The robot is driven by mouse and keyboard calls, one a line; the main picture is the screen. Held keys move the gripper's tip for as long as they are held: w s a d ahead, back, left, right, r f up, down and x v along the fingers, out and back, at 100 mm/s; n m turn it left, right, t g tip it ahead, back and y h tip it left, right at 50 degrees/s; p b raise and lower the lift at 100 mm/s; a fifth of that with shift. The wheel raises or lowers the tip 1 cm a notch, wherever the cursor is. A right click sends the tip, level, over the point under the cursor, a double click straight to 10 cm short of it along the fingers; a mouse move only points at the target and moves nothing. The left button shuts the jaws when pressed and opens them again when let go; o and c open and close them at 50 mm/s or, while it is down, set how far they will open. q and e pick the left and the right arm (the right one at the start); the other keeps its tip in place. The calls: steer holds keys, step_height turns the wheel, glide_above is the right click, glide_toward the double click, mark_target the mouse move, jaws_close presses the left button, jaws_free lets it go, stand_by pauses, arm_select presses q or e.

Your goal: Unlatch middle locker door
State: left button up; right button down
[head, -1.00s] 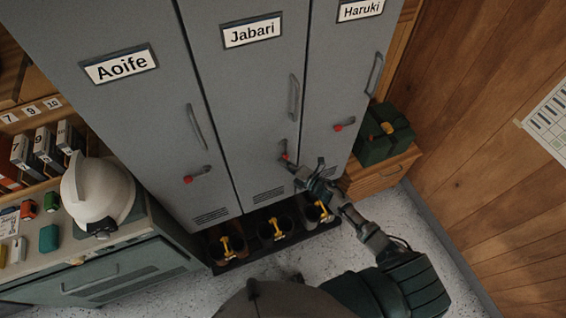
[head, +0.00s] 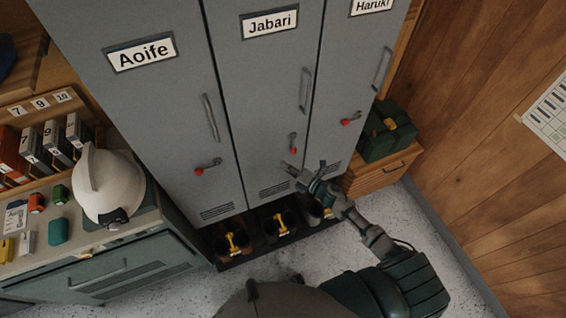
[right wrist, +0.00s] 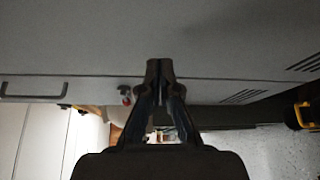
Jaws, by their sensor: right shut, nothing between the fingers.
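The middle locker (head: 262,95), labelled Jabari, stands shut between the two other grey lockers in the head view. Its small latch with a red tip (head: 293,149) points almost straight down, while the latches on the neighbouring doors slant sideways. My right gripper (head: 291,169) is just below this latch, in front of the lower door, apart from it. In the right wrist view its fingertips (right wrist: 160,70) are together and empty before the grey door. A red-tipped latch (right wrist: 125,95) shows left of them; I cannot tell which door it belongs to. My left gripper is out of view.
The Aoife locker (head: 150,120) is at left and the Haruki locker (head: 352,75) at right. Boots with yellow parts (head: 280,225) stand below. A white helmet (head: 105,190) sits on the left cabinet. A green case (head: 388,130) is at right. Speckled floor is clear in front.

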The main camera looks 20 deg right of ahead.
steer(key=s+d, duration=0.6)
steer(key=d, duration=0.1)
steer(key=s+d+f+m+g+h, duration=0.15)
steer(key=s+f+m, duration=0.25)
steer(key=f, duration=0.5)
steer(key=s+d+f+m+g+h, duration=0.1)
steer(key=s+d+f+m+h, duration=0.25)
steer(key=f, duration=0.55)
steer(key=s+a+f+m+g+h, duration=0.15)
steer(key=s+f+m, duration=0.35)
steer(key=f, duration=0.5)
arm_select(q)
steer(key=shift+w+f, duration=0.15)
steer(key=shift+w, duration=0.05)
arm_select(e)
steer(key=s+a+f+m+g, duration=0.2)
steer(key=s+f, duration=0.3)
steer(key=s, duration=0.5)
steer(key=s+a+f+m+g+h, duration=0.1)
steer(key=s+a+f+m+g, duration=0.2)
steer(key=s, duration=0.8)
steer(key=s+a+f+m+g+h, duration=0.1)
steer(key=s+f+m+g, duration=0.3)
steer(key=s+f, duration=0.5)
steer(key=shift+s+a+f+m+g, duration=0.35)
steer(key=shift+s+a+m, duration=0.4)
steer(key=shift+s, duration=0.45)
